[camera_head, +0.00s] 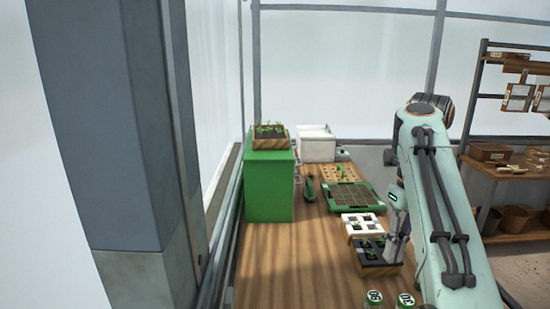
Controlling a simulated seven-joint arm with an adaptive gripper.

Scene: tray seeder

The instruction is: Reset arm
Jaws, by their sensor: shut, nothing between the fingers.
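My arm comes in from the right and bends down over the wooden bench (275,275). My gripper (391,246) is small in the view and partly hidden by my own arm. It points down, shut and empty, over or beside a dark planter with seedlings (370,256). I cannot tell whether it touches the planter.
A white seedling tray (349,222) stands behind the planter, with a green-rimmed cell tray (328,197) beyond. A green box (270,188) at left bears a wooden seedling box (270,142). The bench's front left is clear.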

